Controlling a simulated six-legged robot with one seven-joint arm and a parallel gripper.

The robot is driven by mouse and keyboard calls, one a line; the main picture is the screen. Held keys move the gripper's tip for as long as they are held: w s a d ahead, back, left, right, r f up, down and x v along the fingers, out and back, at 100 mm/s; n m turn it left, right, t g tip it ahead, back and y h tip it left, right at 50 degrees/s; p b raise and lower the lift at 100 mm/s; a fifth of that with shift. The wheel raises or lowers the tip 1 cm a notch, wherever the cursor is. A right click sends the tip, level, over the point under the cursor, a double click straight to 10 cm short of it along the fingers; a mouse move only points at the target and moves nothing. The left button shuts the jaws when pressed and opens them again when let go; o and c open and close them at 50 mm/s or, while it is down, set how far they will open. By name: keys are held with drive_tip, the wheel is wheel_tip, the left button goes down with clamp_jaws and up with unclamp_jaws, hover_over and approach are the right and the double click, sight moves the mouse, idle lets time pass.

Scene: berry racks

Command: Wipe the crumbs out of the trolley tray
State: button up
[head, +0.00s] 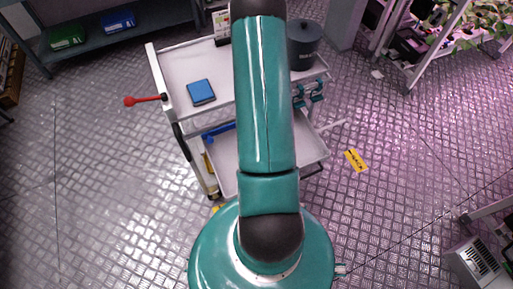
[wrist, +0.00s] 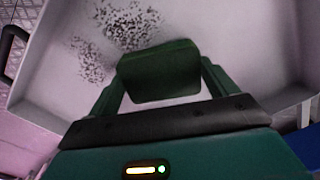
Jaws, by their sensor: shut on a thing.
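In the wrist view a pale tray (wrist: 255,30) with raised walls lies below my gripper (wrist: 162,80). Dark crumbs (wrist: 125,22) are scattered in a patch over its floor, at the upper left of the picture. My gripper is shut on a dark green block (wrist: 160,72), perhaps a sponge, which is beside the crumbs and partly overlaps their edge. I cannot tell whether the block touches the tray floor. In the head view the trolley has an upper tray (head: 185,62) and a lower tray (head: 311,148). My arm hides my gripper and the crumbs there.
A blue box-like item (head: 201,92) lies on the upper tray, and a dark pot (head: 303,45) stands at its right end. A red-ended handle (head: 143,100) sticks out left. A shelf with green (head: 66,36) and blue bins stands behind. The floor on the left is clear.

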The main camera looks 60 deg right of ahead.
drive_tip(key=shift+f, duration=1)
idle(0.6)
